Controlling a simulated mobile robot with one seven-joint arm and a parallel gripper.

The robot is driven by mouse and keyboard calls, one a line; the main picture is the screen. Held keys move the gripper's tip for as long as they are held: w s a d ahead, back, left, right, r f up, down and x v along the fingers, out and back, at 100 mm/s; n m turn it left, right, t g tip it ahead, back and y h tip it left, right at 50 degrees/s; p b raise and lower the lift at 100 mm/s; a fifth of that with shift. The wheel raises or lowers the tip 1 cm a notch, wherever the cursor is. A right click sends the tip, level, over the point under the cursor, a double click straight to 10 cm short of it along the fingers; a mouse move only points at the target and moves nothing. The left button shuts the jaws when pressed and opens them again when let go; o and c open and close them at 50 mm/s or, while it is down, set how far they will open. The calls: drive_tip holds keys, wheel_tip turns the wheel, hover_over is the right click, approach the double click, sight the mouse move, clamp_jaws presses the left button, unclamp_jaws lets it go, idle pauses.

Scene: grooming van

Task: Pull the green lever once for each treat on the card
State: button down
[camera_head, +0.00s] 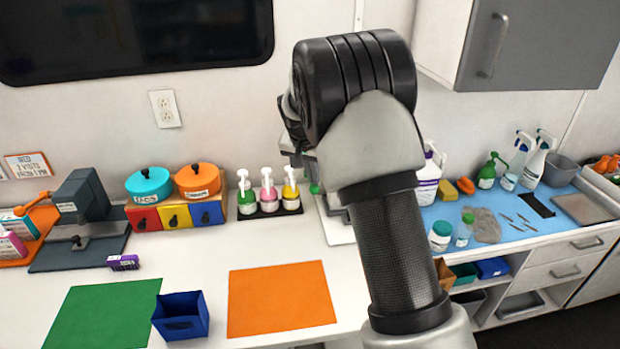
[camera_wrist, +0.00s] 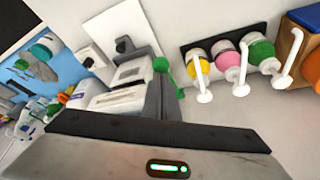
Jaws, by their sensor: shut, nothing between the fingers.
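A green lever (camera_wrist: 163,68) with a round knob sticks out beside a grey and white dispenser (camera_wrist: 125,90) in the wrist view. In the head view only a bit of the green knob (camera_head: 314,189) shows, and my arm hides most of the dispenser. My gripper (camera_wrist: 160,130) is shut and empty, a dark bar across the lower wrist view. It is close to the dispenser and lever; contact cannot be judged. Its fingertips are hidden behind my arm in the head view. I cannot pick out a card showing treats; small wall cards (camera_head: 28,165) hang at far left, partly legible.
Three pump bottles (camera_head: 268,192) stand in a black holder left of the dispenser. Teal and orange pots (camera_head: 197,180) sit on coloured drawers. A blue bin (camera_head: 181,316) stands between green and orange mats (camera_head: 280,298). A blue mat (camera_head: 512,222) with tools lies right. A cabinet (camera_head: 535,40) hangs above.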

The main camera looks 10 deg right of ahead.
sight(313, 186)
drive_tip(key=shift+f+b, duration=1.65)
drive_tip(key=shift+f, duration=0.85)
drive_tip(key=shift+r, duration=0.25)
drive_tip(key=shift+r+p, duration=1.95)
drive_tip(key=shift+r, duration=1.1)
drive_tip(key=shift+f, duration=0.1)
drive_tip(key=shift+f+b, duration=2.4)
drive_tip(key=shift+f, duration=0.85)
drive_tip(key=shift+r+p, duration=1.95)
drive_tip(key=shift+r, duration=1.4)
